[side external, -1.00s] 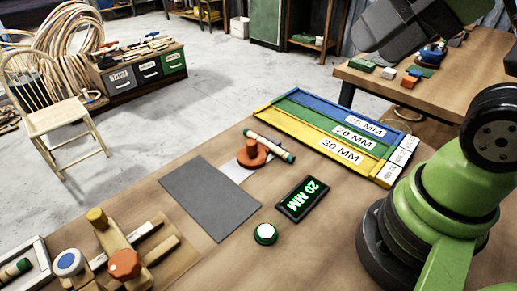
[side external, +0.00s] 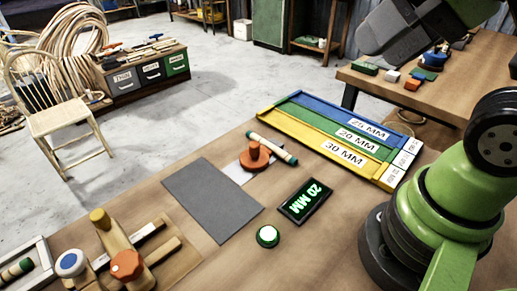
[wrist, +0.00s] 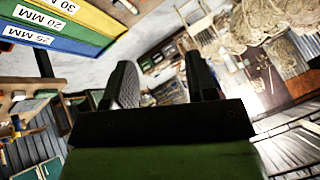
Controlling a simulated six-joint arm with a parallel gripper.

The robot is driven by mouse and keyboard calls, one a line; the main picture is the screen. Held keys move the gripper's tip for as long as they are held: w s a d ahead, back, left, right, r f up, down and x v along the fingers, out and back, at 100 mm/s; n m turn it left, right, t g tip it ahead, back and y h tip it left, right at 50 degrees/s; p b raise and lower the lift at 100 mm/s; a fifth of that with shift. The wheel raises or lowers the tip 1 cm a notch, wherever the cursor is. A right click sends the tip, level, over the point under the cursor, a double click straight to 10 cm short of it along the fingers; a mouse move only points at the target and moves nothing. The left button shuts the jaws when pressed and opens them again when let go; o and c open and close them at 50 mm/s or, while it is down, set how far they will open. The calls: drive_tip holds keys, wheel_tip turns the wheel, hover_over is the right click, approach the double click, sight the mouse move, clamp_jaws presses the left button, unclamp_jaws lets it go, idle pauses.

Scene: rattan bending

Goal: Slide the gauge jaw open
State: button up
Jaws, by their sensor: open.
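My gripper (wrist: 163,75) shows in the wrist view with its two dark fingers apart and nothing between them. Its grey end (side external: 392,32) hangs at the upper right of the side view, well away from the table tools. An orange piece with an upright knob (side external: 255,157) sits on a pale plate near the table's middle, with a green-tipped rod (side external: 271,148) beside it. A wooden fixture (side external: 120,243) with yellow and orange knobs stands at lower left. I cannot tell which piece is the gauge jaw. A display (side external: 305,201) reads 20 MM.
A tray (side external: 266,111) with blue, green and yellow lanes lies behind the display. A grey mat (side external: 212,199) and a green-rimmed button (side external: 268,236) are in front. A white-framed tray with a rod (side external: 18,268) is at the left edge. Bare table surrounds the button.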

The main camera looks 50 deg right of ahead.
drive_tip(key=w+g, duration=0.2)
drive_tip(key=w, duration=0.4)
drive_tip(key=g+h, duration=0.2)
drive_tip(key=g, duration=0.3)
hover_over(254, 143)
wheel_tip(254, 143, down, 18)
drive_tip(key=shift+s+f, duration=0.1)
drive_tip(key=shift+s, duration=0.05)
wheel_tip(254, 143, down, 11)
drive_tip(key=shift+r, duration=0.15)
